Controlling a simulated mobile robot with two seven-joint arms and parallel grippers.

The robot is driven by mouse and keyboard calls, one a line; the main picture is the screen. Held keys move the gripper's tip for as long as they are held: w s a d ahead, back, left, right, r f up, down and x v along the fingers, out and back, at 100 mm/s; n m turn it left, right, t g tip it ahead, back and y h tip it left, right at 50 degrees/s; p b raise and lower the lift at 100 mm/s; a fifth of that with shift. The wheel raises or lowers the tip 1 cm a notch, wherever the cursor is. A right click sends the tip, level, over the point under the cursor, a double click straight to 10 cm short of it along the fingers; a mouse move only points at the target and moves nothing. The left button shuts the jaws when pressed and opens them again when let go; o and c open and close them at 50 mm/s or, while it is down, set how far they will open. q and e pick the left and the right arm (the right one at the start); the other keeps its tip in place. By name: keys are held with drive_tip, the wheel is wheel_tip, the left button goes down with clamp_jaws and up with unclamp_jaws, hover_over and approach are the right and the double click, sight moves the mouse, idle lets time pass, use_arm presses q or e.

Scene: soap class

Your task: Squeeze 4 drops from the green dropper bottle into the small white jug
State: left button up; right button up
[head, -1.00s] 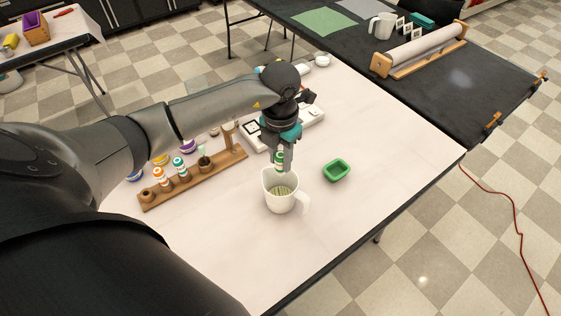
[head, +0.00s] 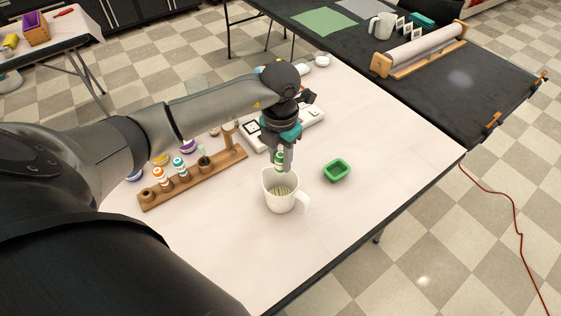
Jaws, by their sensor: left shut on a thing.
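The small white jug (head: 281,203) stands on the white table, with its handle to the right. Greenish streaks show inside it. My left gripper (head: 283,160) is directly above the jug, pointing down, and is shut on the green dropper bottle (head: 280,158). Only part of the bottle shows between the fingers; its green-banded white body is just above the jug's mouth, and its tip is hard to make out. My right gripper is not in view.
A wooden rack (head: 196,180) with several dropper bottles stands left of the jug. A white device (head: 302,127) is behind my gripper. The table's front right is clear. A black table (head: 450,100) adjoins at the back right.

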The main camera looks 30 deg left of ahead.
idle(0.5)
use_arm(q)
drive_tip(key=shift+r+p, duration=1.25)
drive_tip(key=shift+r, duration=0.35)
